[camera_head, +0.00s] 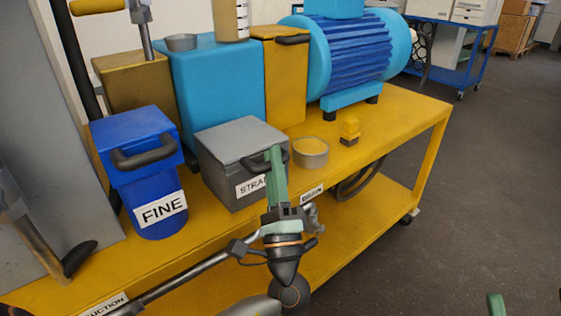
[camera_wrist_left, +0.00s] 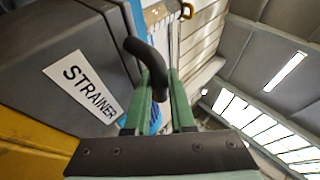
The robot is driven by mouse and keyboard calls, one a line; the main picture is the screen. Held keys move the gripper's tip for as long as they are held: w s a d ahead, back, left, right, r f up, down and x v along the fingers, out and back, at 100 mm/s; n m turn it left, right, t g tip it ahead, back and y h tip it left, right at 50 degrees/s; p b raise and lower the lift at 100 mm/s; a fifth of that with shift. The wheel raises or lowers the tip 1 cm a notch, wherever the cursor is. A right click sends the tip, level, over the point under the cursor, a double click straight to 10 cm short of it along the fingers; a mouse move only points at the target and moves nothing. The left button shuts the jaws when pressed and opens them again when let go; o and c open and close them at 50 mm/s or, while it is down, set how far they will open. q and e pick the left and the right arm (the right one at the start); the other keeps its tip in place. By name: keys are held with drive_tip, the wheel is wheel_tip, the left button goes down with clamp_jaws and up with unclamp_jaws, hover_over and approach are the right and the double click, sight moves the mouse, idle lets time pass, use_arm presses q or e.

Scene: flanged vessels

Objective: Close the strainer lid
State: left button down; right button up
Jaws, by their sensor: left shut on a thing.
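The strainer (camera_head: 232,170) is a grey box on the yellow cart, with a label partly hidden by my left gripper. Its grey lid (camera_head: 237,138) lies across the top, looking nearly flat; I cannot tell whether a small gap remains. The lid's black handle (camera_head: 284,156) also shows in the left wrist view (camera_wrist_left: 148,62). My left gripper (camera_head: 274,155) is at the front of the lid, its green fingers shut on the handle, one on either side in the left wrist view (camera_wrist_left: 158,82). A green piece of my right gripper (camera_head: 495,304) shows at the bottom right edge.
A blue FINE box (camera_head: 140,170) with a black handle stands left of the strainer. A round tan ring (camera_head: 310,153) and a small yellow fitting (camera_head: 350,131) sit right of it. A blue motor (camera_head: 350,55) and tall boxes stand behind. Floor at right is clear.

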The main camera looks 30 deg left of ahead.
use_arm(q)
drive_tip(key=shift+a+f, duration=0.1)
drive_tip(key=shift+a, duration=0.05)
drive_tip(key=c, duration=0.8)
unclamp_jaws()
drive_tip(key=shift+g, duration=0.3)
drive_tip(key=shift+o, duration=0.2)
